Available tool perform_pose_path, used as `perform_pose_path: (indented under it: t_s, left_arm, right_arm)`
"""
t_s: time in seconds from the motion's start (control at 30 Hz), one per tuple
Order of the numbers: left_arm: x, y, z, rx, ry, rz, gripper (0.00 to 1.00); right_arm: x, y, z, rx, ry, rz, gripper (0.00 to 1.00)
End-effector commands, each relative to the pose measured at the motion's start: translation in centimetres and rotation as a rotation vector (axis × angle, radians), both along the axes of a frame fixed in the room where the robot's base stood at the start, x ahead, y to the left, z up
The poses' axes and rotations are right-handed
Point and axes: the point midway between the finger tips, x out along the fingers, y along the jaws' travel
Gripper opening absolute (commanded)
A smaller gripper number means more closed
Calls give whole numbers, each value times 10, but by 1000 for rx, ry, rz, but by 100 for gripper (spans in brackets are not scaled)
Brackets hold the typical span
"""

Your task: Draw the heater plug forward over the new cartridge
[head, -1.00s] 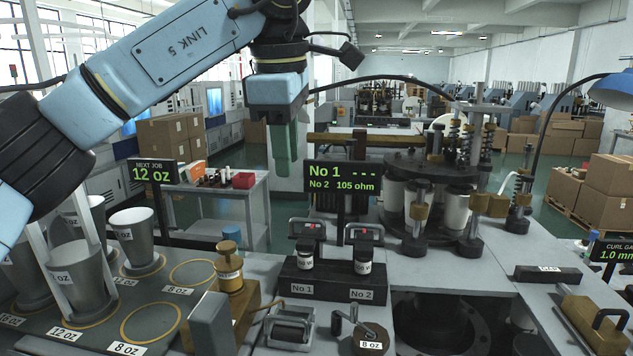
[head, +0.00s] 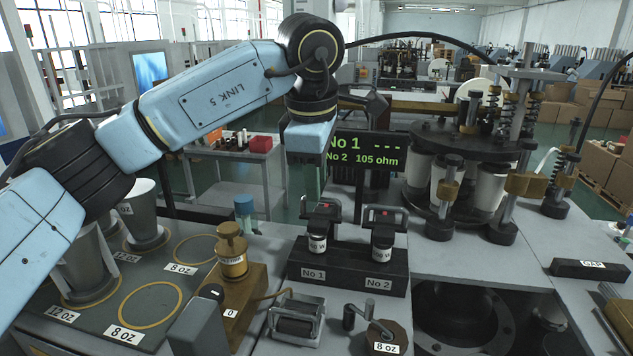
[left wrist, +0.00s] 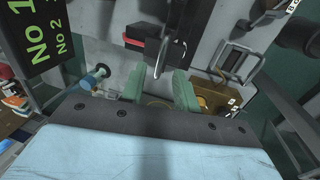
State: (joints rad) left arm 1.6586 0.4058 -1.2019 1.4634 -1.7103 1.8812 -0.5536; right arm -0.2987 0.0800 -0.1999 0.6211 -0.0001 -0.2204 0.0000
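The black block (head: 346,271) marked No 1 and No 2 holds two upright white-labelled cartridges. The No 1 cartridge (head: 317,244) and No 2 cartridge (head: 382,255) each have a dark heater plug at the top. The No 1 plug (head: 320,215) and No 2 plug (head: 383,223) have metal loop handles. My left wrist hangs just above and behind the No 1 plug in the head view; its fingers are hidden there. My right gripper is not in view.
The display (head: 365,150) stands behind the block, close to my left wrist. A brass pot (head: 231,250) on a brass base stands left of the block. A ring fixture with rods (head: 450,140) is at the right.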

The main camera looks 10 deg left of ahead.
Motion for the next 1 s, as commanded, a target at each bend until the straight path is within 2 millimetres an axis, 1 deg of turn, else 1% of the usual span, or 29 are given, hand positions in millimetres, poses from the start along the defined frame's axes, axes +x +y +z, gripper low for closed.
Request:
perform_pose_path:
  t_s: [0.03, 0.1, 0.2, 0.47, 0.5, 0.73, 1.0]
  left_arm:
    - [1, 0, -6, 1, 2, 0, 31]
    - [2, 0, -12, 2, 1, 0, 31]
    - [3, 0, -17, 1, 1, 0, 31]
    - [4, 0, -19, 1, 0, 0, 31]
    - [4, 0, -19, 1, 0, 0, 29]
    - [4, 0, -19, 1, 0, 0, 0]
    - [4, 0, -18, 1, -1, 0, 0]
  right_arm:
    - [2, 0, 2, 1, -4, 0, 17]
    - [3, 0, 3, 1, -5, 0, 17]
    - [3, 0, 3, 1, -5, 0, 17]
    - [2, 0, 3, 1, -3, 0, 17]
    - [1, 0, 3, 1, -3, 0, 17]
    - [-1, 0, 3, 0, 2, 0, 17]
    - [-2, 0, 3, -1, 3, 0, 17]
